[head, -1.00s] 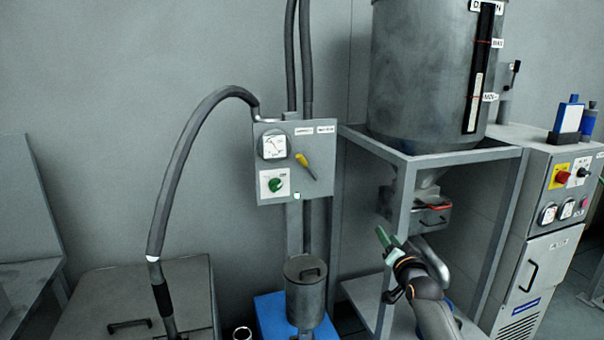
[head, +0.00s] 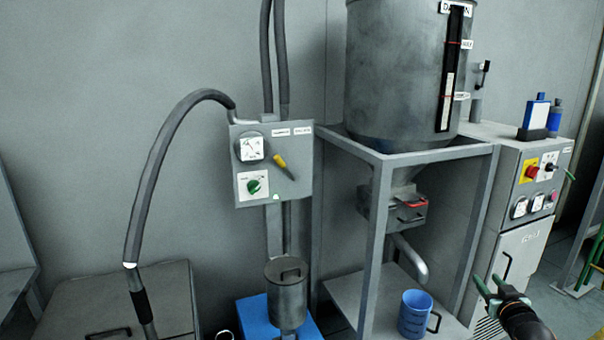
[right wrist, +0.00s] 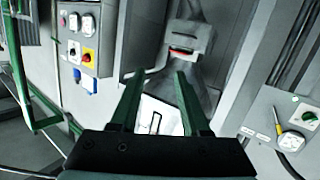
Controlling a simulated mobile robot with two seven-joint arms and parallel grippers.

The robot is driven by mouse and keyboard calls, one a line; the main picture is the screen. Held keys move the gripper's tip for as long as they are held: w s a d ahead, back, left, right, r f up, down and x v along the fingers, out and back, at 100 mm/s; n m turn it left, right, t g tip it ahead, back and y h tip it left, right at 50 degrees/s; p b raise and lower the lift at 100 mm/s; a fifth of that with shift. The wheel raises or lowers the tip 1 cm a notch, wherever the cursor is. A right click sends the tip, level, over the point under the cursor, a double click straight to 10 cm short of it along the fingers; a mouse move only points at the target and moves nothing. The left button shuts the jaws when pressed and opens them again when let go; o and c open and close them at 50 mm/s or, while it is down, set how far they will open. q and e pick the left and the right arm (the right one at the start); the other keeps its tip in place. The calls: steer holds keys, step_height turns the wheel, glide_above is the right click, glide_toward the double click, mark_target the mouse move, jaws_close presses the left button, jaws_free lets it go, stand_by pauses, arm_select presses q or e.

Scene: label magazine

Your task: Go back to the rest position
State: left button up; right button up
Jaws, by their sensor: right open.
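My right gripper (head: 483,284) is at the lower right of the head view, with its green fingers apart and nothing between them. It is in front of the lower part of the grey control cabinet (head: 530,240), to the right of the hopper frame. In the right wrist view, the two green fingers (right wrist: 157,100) also stand apart and empty. My left gripper is not in view.
A steel hopper (head: 400,80) stands on a grey frame (head: 381,220) with a blue mug (head: 414,312) on its lower shelf. A grey panel (head: 272,160) with a dial, a steel canister (head: 287,295) and a hose (head: 160,165) are at the left. Green rails are at the far right.

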steer(key=s+a+f+n+g+y, duration=0.2)
steer(key=s+a+f+n, duration=0.1)
steer(key=s+a+f, duration=0.7)
steer(key=s+a+f+n+g+y, duration=0.25)
steer(key=s+a+f+n, duration=0.2)
steer(key=s+f, duration=0.75)
steer(key=s+a+f+g, duration=0.1)
steer(key=s+a, duration=0.3)
steer(key=s, duration=0.3)
steer(key=s+a+f+g, duration=0.1)
steer(key=s+a+g, duration=0.15)
steer(key=s, duration=0.45)
steer(key=a+m+t+y, duration=0.1)
steer(key=a+m, duration=0.3)
steer(key=a, duration=0.8)
steer(key=shift+a+t+y, duration=0.2)
steer(key=shift+t+y, duration=0.15)
steer(key=shift+t, duration=0.05)
